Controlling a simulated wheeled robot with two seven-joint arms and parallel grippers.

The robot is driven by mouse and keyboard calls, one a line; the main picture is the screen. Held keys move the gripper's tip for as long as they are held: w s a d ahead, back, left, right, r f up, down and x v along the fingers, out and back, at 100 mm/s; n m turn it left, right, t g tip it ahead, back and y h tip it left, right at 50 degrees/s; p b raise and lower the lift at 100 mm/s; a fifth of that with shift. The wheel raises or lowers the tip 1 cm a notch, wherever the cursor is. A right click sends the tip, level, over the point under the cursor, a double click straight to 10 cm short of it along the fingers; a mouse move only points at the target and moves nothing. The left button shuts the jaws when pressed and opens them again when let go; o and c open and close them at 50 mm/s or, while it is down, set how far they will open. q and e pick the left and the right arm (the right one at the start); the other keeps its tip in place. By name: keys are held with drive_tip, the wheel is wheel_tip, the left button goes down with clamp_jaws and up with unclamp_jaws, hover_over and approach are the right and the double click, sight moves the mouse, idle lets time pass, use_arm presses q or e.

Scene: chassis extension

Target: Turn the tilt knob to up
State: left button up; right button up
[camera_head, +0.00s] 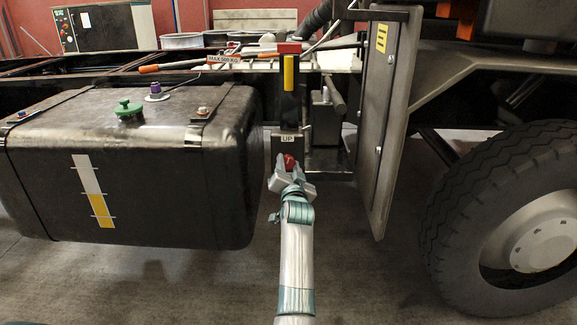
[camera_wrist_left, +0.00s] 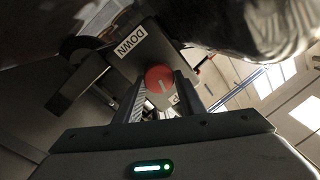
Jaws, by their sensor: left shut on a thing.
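The red tilt knob (camera_head: 289,161) sits on a dark upright panel, below a white UP label (camera_head: 289,139). My left gripper (camera_head: 288,170) reaches up to it from below. In the left wrist view the round red knob (camera_wrist_left: 160,78) with a short white mark lies between my two fingers, which are shut on it. A white DOWN label (camera_wrist_left: 131,44) shows on the panel above and left of it. The UP label is partly hidden behind a finger there. I cannot tell exactly which label the mark points to. My right gripper is not in view.
A black tank (camera_head: 140,170) with green and purple caps stands close left of the arm. A tall grey plate (camera_head: 386,120) and a large tyre (camera_head: 510,220) are on the right. The floor around my arm is clear.

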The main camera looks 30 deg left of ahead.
use_arm(q)
drive_tip(key=shift+f+n, duration=0.15)
drive_tip(key=shift+n, duration=0.95)
drive_tip(key=shift+n+p, duration=0.3)
drive_tip(key=shift+n, duration=0.1)
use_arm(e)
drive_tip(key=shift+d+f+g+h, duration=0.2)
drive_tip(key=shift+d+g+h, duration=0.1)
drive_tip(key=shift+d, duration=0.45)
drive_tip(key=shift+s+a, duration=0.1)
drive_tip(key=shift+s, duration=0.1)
use_arm(q)
drive_tip(key=o, duration=1)
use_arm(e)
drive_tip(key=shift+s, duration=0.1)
